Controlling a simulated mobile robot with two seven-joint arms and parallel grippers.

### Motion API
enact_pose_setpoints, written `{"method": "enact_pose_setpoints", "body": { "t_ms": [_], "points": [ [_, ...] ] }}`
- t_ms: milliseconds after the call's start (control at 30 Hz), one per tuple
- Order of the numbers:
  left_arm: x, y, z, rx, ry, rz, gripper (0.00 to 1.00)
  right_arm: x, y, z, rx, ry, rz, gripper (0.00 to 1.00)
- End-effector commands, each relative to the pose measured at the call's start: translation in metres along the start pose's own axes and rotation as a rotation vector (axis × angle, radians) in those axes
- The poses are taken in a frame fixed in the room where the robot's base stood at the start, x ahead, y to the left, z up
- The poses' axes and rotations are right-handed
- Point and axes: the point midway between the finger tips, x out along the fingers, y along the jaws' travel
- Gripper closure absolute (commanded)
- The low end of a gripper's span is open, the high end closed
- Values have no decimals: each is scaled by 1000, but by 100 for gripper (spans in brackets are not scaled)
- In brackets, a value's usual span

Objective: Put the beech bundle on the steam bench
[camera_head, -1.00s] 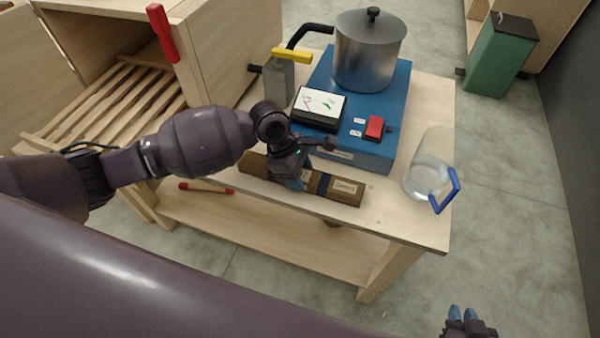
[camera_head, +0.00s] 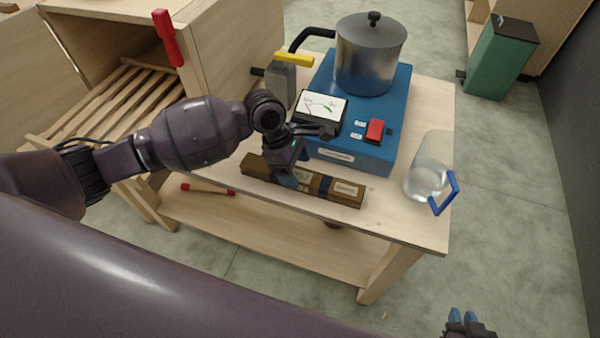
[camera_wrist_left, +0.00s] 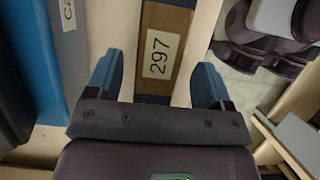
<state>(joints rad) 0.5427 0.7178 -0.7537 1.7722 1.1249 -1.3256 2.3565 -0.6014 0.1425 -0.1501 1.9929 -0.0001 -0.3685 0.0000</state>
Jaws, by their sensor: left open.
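The beech bundle (camera_head: 322,187), a long brown bar with a dark blue band and a white "Beech" label, lies along the front of the light wooden bench (camera_head: 405,222), before the blue steam unit. My left gripper (camera_head: 288,180) is just above the bundle's middle, its fingers open. In the left wrist view the gripper (camera_wrist_left: 158,82) has its two blue fingers apart on either side of the bundle (camera_wrist_left: 168,18), whose "297" label shows between them. The fingers hide part of the bundle in the head view. My right gripper (camera_head: 464,318) is low at the right, away from the bench; its finger gap is unclear.
A metal pot (camera_head: 369,60) stands on the blue unit (camera_head: 345,145), with a gauge (camera_head: 320,112) and a red switch. A clear jug (camera_head: 427,175) with a blue handle is at the bench's right edge. A slatted wooden cabinet (camera_head: 215,45) stands at left, a green bin (camera_head: 502,60) at right.

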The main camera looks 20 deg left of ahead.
Motion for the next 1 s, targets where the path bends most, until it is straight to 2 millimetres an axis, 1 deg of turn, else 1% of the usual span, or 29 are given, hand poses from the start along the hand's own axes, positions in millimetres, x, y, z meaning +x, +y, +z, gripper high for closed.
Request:
{"method": "enact_pose_setpoints", "body": {
  "t_ms": [33, 100, 300, 400, 600, 1000],
  "points": [
    [-15, 1, 1, 2, 1, 6, 26, -2, 1, -5, 0, 4, 1, 78],
    [-29, 1, 1, 2, 1, 5, 26, -3, 1, -7, 0, 4, 1, 78],
    [-63, 0, 1, 1, 0, 3, 26, -7, 2, -16, 1, 12, 2, 78],
    [-75, 0, 1, 1, 1, 3, 26, -8, 2, -19, 1, 16, 2, 78],
    [-86, 0, 0, 1, 0, 1, 26, -9, 2, -24, 1, 22, 2, 78],
    [-87, 0, 0, 1, 0, 0, 26, -10, 2, -25, 1, 24, 2, 78]
  ]
}}
